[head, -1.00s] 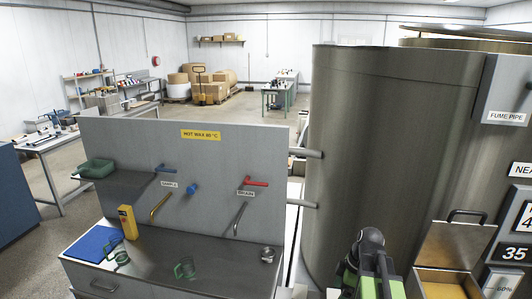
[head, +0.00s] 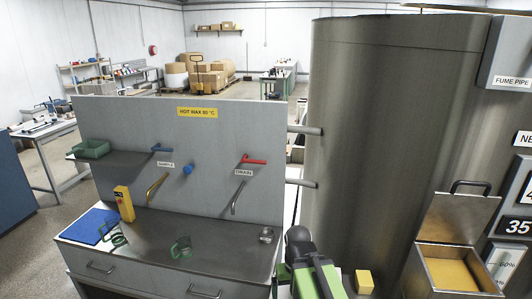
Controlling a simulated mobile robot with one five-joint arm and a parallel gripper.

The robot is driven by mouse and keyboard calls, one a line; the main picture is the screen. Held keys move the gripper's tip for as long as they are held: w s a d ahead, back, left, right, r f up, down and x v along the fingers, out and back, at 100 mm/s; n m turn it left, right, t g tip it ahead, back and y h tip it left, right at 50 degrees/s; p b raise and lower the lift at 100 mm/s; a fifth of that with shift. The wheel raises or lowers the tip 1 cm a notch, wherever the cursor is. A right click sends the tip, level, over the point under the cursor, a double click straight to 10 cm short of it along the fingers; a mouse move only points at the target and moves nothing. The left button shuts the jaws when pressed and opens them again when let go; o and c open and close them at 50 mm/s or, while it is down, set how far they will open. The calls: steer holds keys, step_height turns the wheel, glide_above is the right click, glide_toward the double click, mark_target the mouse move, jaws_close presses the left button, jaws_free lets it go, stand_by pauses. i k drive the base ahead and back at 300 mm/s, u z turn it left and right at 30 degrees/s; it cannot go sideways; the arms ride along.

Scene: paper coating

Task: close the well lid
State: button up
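The well (head: 455,283) is a metal box at the lower right with yellow material inside. Its lid (head: 460,215) is a brownish metal plate with a black bar handle (head: 470,185) along the top. The lid stands raised and open behind the well's opening. My black and green arm shows at the bottom centre, left of the well and apart from the lid. My gripper's fingertips are not visible.
A yellow block (head: 364,281) sits between my arm and the well. The large steel tank (head: 390,140) rises behind. At left, a metal bench (head: 155,240) carries a blue mat (head: 90,226), a yellow device (head: 124,204) and glass vessels. Pipe stubs (head: 305,131) project beside the tank.

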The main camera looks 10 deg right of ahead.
mark_target(451, 217)
steer(key=z, duration=0.9)
steer(key=k, duration=0.9)
steer(key=u, duration=0.65)
steer(key=i, duration=1.35)
steer(key=u, duration=0.7)
